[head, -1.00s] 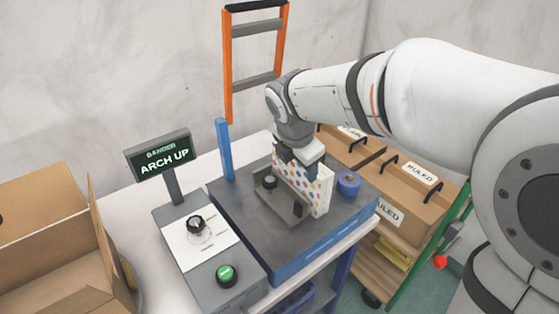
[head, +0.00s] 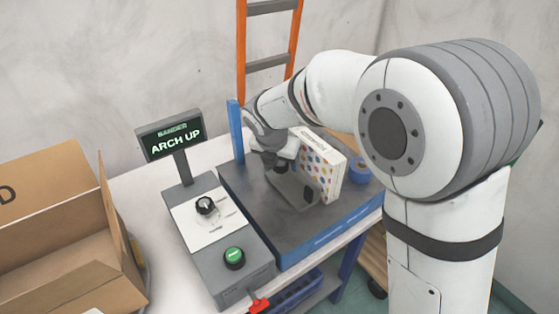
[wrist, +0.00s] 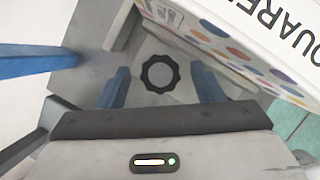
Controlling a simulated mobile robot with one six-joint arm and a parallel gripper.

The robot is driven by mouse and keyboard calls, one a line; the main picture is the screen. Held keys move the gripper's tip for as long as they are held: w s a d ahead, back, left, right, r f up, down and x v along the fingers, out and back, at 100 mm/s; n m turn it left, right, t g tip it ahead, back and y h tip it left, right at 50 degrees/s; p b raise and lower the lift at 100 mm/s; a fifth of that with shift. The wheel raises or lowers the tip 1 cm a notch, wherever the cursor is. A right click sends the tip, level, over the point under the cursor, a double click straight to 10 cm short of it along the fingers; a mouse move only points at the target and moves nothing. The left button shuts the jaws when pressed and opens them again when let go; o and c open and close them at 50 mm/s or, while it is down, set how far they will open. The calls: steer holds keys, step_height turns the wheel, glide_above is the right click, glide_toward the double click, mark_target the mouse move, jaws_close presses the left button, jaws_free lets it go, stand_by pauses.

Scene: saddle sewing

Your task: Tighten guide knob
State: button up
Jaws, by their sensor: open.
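The guide knob (wrist: 160,73) is black with a scalloped rim and a grey top, and sits on a grey plate in the wrist view. My gripper (wrist: 160,68) is open, with one blue finger on each side of the knob and visible gaps between. How far the fingertips reach down beside it I cannot tell. In the head view my gripper (head: 277,155) is low over the machine's dark bed (head: 245,215), and mostly covers the knob. A white box with coloured dots (head: 325,168) stands upright beside the gripper, against the guide.
A sign (head: 170,135) reads "BANDER ARCH UP". A blue post (head: 236,130) rises left of my gripper. An open cardboard box (head: 60,235) stands at left. A blue roll (head: 358,170) sits behind the dotted box.

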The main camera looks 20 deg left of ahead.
steer(key=c, duration=1)
steer(key=shift+m, duration=0.4)
steer(key=m+h+p, duration=0.1)
steer(key=m, duration=0.2)
steer(key=shift+a+p, duration=0.1)
steer(key=shift+p, duration=0.2)
steer(key=m+h+p, duration=0.1)
steer(key=m, duration=0.1)
steer(key=m+g+p, duration=0.1)
steer(key=m, duration=0.1)
steer(key=shift+w+r+m+h, duration=0.1)
steer(key=shift+m+h, duration=0.2)
steer(key=shift+h, duration=0.1)
steer(key=m+g+p, duration=0.1)
steer(key=m, duration=0.1)
steer(key=m+p, duration=0.1)
steer(key=m, duration=0.1)
steer(key=shift+w+a+g+h, duration=0.1)
steer(key=shift+w+g+h, duration=0.05)
steer(key=shift+g+h, duration=0.25)
steer(key=shift+m+g+p, duration=0.5)
steer(key=shift+m+p, duration=0.05)
steer(key=shift+m, duration=0.85)
